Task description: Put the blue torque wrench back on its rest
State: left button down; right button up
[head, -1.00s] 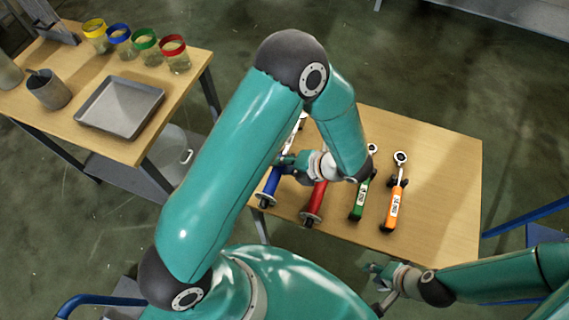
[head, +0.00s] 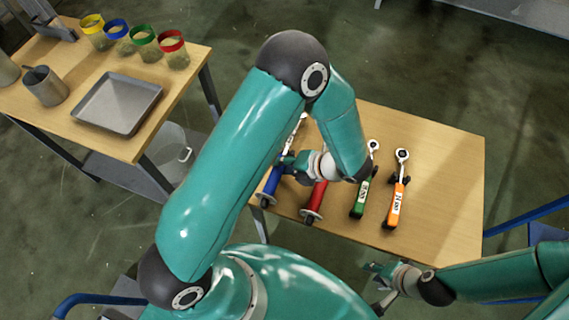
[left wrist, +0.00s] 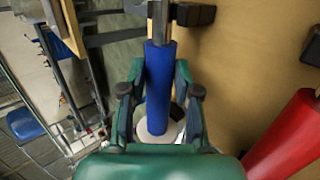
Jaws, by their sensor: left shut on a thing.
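The blue torque wrench (head: 272,181) is at the left edge of the right table, partly hidden by my left arm in the head view. My left gripper (head: 288,164) is shut on its blue handle. In the left wrist view the blue handle (left wrist: 160,82) runs lengthwise between the two fingers of my left gripper (left wrist: 160,95). A dark rest block (left wrist: 195,14) is beside the metal shaft at the top. I cannot tell whether the shaft touches it. My right gripper (head: 376,284) is open and empty in front of the table.
A red wrench (head: 314,200) lies close to the right of the blue one. Green (head: 361,199) and orange (head: 396,205) wrenches lie further right. The right part of the table (head: 450,170) is clear. A second table at left holds a tray (head: 119,103) and several jars.

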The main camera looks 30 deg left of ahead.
pick_arm(q)
jog(key=shift+f+b, duration=0.35)
jog(key=shift+f, duration=0.1)
jog(key=c, duration=0.7)
grip_release()
jog(key=shift+c, duration=0.2)
jog(key=shift+f, duration=0.1)
